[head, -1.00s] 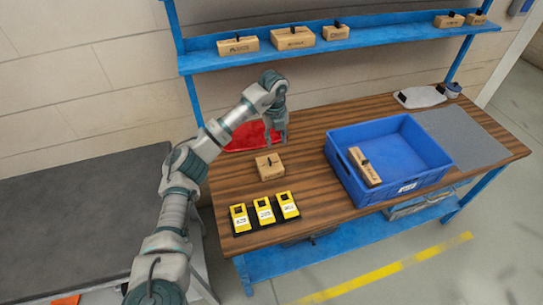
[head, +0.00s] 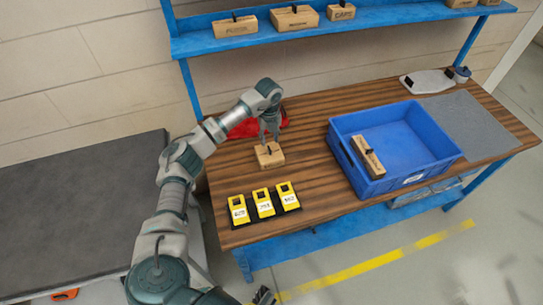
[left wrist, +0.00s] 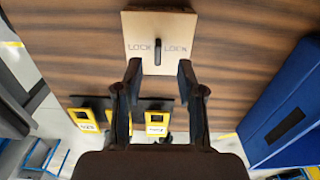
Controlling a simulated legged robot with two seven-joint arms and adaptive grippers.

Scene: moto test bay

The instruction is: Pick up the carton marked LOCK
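The LOCK carton (head: 275,160) is a small tan box on the wooden bench, behind the yellow-tagged items. In the left wrist view the carton (left wrist: 178,28) shows the word LOCK on both sides of a black upright tab (left wrist: 157,50). My left gripper (head: 268,138) is above the carton, pointing down. In the left wrist view its fingers (left wrist: 160,75) are apart with nothing between them, over the carton's near edge, and the tab lies ahead between their lines. A dark piece at the bottom edge of the head view may be my right gripper (head: 263,296); its fingers cannot be made out.
Several yellow items (head: 264,204) with number labels stand in front of the carton. A blue crate (head: 440,166) holding another carton (head: 368,157) is to the right. A red thing (head: 245,128) lies behind my arm. More cartons sit on the blue shelf (head: 375,20).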

